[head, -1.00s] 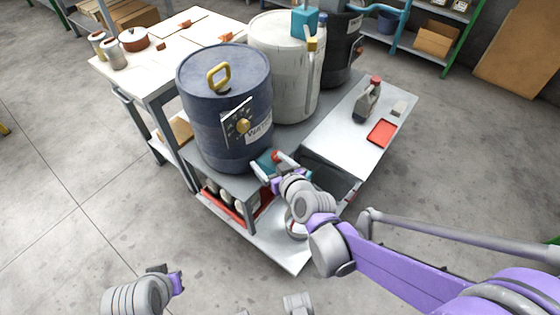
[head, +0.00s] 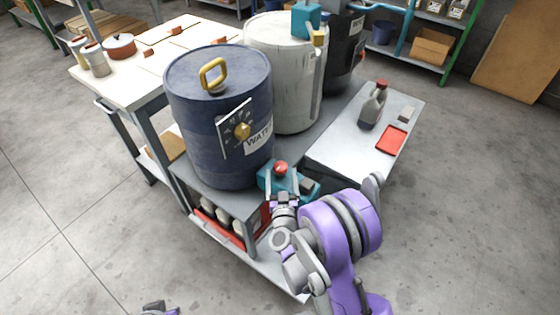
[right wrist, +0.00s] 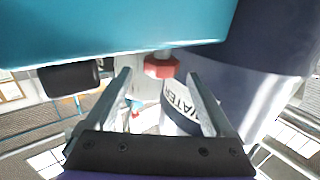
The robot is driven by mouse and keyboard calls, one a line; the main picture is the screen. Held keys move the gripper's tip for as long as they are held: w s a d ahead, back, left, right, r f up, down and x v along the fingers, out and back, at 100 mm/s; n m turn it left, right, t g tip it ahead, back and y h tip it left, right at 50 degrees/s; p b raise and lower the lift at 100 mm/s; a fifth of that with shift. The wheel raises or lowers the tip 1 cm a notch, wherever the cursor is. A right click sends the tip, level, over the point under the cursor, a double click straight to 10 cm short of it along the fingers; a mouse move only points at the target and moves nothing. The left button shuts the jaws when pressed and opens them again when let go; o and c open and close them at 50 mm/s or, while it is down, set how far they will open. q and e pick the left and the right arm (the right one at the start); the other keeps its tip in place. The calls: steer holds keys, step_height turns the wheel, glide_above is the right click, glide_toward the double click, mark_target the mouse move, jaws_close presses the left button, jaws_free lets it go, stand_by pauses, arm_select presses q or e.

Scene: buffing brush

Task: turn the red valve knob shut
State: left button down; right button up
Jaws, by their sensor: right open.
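The red valve knob (head: 281,168) sits on top of a teal valve body (head: 267,180) in front of the blue water barrel (head: 220,120). My right gripper (head: 284,197) is just in front of the teal body and below the knob in the head view. In the right wrist view my right gripper (right wrist: 158,76) is open and empty. There the red knob (right wrist: 161,67) shows between its fingertips, close to the teal body (right wrist: 120,30); I cannot tell if they touch. Only a bit of my left gripper (head: 160,308) shows at the bottom edge.
A brass knob on a panel (head: 242,131) is on the barrel's front. A white barrel (head: 280,70) stands behind. A grey-and-red bottle (head: 373,105) and a red tray (head: 391,139) are on the right-hand table. A white worktable (head: 150,75) is at the left.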

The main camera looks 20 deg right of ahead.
mark_target(282, 162)
steer(key=x, duration=0.7)
